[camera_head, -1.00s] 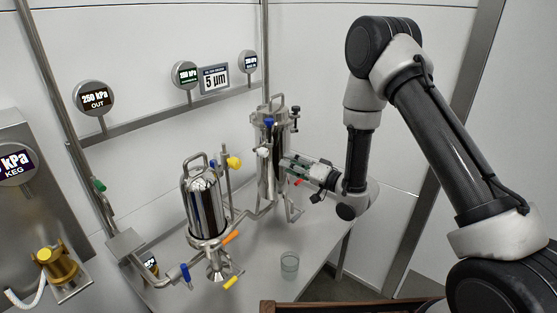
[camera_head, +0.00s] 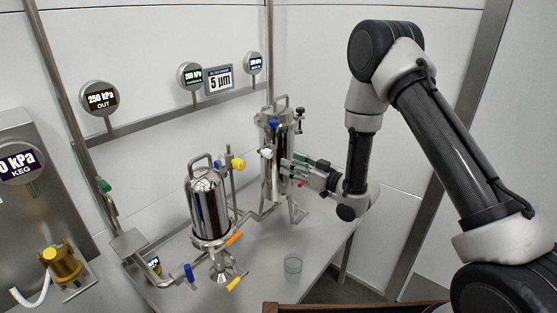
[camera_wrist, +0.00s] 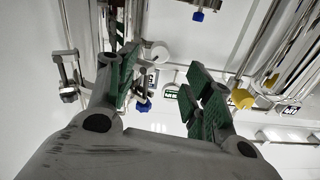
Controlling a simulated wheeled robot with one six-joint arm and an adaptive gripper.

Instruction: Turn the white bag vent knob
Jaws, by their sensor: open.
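The white knob (camera_head: 266,153) sits on the upper front of the taller steel housing (camera_head: 270,180), below a blue knob (camera_head: 273,124). In the wrist view the white knob (camera_wrist: 157,53) appears between my finger ends, closer to the left finger; I cannot tell whether they touch. My gripper (camera_head: 287,166) is at the right side of this housing, just right of and slightly below the white knob. It is open and empty, with green pads on both fingers, as the wrist view also shows (camera_wrist: 161,70).
Gauges line the back wall. The table right of the glass is clear.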

